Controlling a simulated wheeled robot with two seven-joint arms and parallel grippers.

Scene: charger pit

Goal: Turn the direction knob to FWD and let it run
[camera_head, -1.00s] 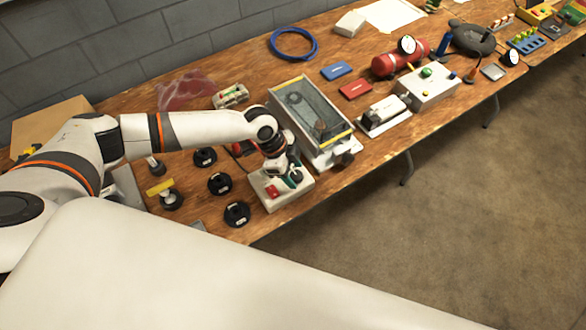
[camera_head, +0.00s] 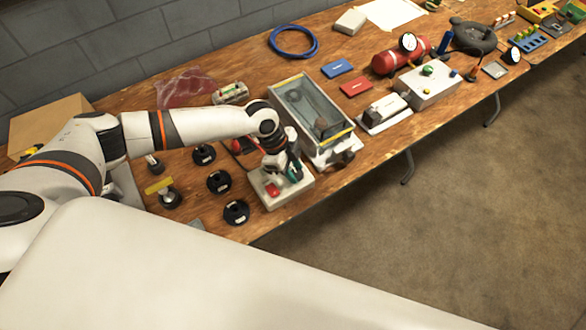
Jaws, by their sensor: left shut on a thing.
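A pale control box (camera_head: 286,197) with a red button (camera_head: 271,190) sits near the front edge of the table. My left gripper (camera_head: 292,173) points down over the top of this box, at its right-hand side. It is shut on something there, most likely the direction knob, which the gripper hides. I cannot read the knob's setting or any FWD label. My right gripper is not in view.
A glass-walled tank (camera_head: 284,86) with a yellow rim stands just behind and right of the box. Several black discs (camera_head: 236,212) lie to its left. A white unit (camera_head: 383,112) and red cylinder (camera_head: 385,62) stand farther right.

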